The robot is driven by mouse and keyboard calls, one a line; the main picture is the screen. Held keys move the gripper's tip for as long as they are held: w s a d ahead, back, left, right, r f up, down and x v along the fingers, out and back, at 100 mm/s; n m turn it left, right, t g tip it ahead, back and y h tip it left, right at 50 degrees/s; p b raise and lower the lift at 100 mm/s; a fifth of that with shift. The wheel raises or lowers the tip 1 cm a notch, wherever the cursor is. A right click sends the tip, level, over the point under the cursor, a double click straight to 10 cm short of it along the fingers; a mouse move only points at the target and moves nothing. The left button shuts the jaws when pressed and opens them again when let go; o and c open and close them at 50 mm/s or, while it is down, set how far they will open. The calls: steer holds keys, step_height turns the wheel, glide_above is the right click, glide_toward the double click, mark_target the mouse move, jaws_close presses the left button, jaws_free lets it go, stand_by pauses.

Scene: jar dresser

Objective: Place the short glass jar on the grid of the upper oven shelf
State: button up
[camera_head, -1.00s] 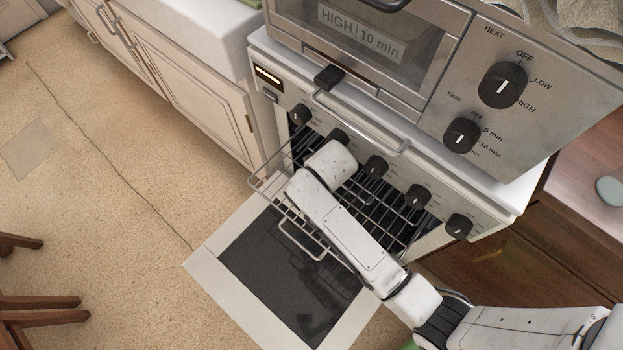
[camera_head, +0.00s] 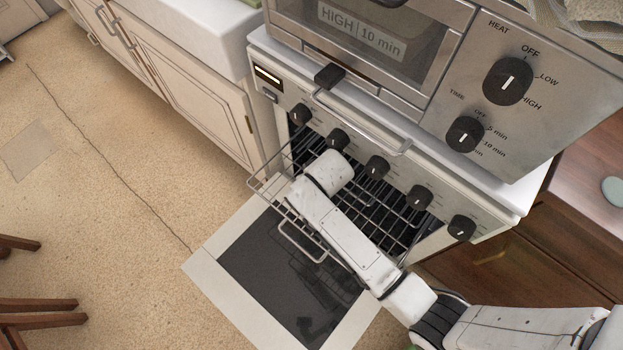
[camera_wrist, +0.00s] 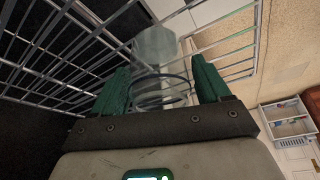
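In the wrist view my gripper (camera_wrist: 161,84) has its two green fingers on either side of the clear short glass jar (camera_wrist: 155,44). Dark rings of the jar lie between the fingers, with little or no gap at the sides; whether the fingers press on it I cannot tell. The upper oven shelf, a wire grid (camera_head: 384,235), is pulled partly out of the oven; its wires also show in the wrist view (camera_wrist: 75,55) around the jar. Whether the jar touches the wires is not clear. In the head view my arm hides both gripper and jar.
The oven door (camera_head: 290,275) hangs open below the shelf. A toaster oven (camera_head: 440,80) stands on top. White cabinets (camera_head: 190,85) are at the left, with open floor in front.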

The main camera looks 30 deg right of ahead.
steer(key=shift+o, duration=0.9)
steer(key=shift+r, duration=0.25)
steer(key=p+v, duration=0.2)
steer(key=v, duration=0.9)
steer(key=shift+s+r+p, duration=0.15)
steer(key=shift+r+p, duration=0.25)
